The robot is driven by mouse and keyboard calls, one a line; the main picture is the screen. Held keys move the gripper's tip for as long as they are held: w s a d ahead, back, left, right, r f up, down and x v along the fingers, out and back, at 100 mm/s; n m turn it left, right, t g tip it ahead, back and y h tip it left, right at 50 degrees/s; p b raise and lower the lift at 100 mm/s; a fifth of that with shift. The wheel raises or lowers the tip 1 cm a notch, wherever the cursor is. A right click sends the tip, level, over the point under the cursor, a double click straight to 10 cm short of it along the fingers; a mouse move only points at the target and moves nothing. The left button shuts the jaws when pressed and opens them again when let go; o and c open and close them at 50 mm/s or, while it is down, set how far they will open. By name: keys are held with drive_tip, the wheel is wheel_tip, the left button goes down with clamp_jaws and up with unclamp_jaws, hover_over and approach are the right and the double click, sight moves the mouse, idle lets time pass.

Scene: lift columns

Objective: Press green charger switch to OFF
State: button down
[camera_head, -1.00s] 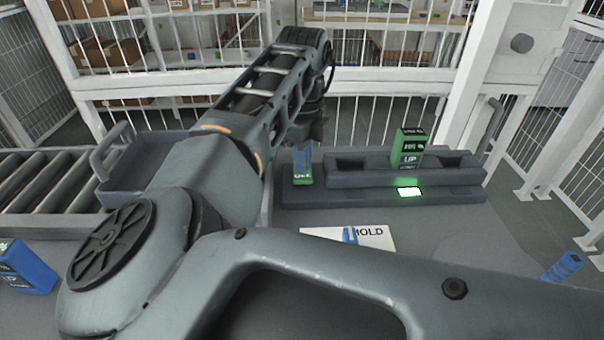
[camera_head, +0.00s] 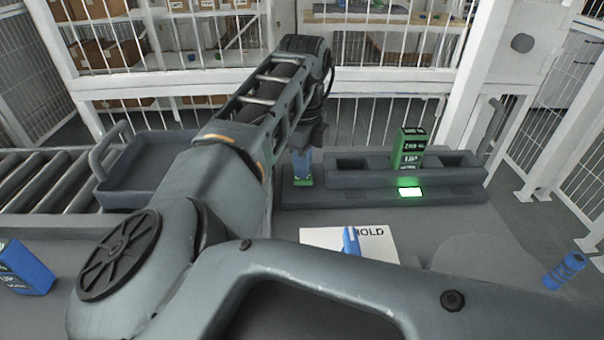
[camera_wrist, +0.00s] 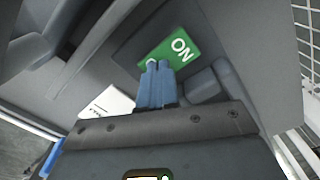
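The green charger switch (camera_wrist: 172,50) shows the letters ON in the wrist view. In the head view a small strip of the green switch (camera_head: 303,182) shows under my gripper, at the left end of the grey charger. My gripper (camera_head: 302,168) points down there with its blue fingers. In the wrist view the two blue fingers of my gripper (camera_wrist: 158,66) lie together with nothing between them. Their tips overlap the near edge of the green face. I cannot tell whether they touch it.
The grey charger (camera_head: 455,178) holds an upright green battery (camera_head: 408,150), with a lit green light (camera_head: 410,192) in front. A white HOLD card (camera_head: 318,236) lies nearer. A grey tray (camera_head: 140,190) sits left of my arm.

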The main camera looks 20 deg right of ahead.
drive_tip(key=shift+f, duration=0.2)
drive_tip(key=shift+r+p, duration=2.8)
drive_tip(key=shift+r, duration=0.75)
drive_tip(key=shift+s, duration=0.1)
